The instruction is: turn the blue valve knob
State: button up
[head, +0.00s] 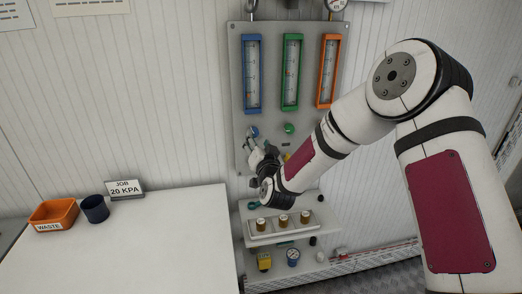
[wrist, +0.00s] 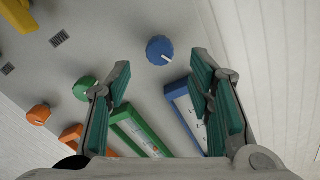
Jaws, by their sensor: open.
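The blue valve knob (head: 253,132) is on the grey wall panel (head: 240,60), below the blue-framed gauge (head: 252,75). In the wrist view the round blue knob (wrist: 159,50) carries a white pointer line toward the lower right. My gripper (wrist: 161,68) is open and empty. Its green-padded fingers flank the knob in the wrist view, and the knob shows in the gap. I see no contact with it. In the head view my gripper (head: 256,156) is just below the knob and partly hidden by my arm.
A green knob (wrist: 84,88) and an orange knob (wrist: 39,114) are on the same panel.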

jog(key=v, duration=0.5)
dwell(1.8)
jog(key=w+a+n+b, duration=0.3)
jog(key=w+b, duration=0.7)
jog(key=b, duration=0.7)
jog(key=shift+w+n, duration=0.2)
jog(key=shift+n, duration=0.5)
jog(key=shift+f, duration=0.1)
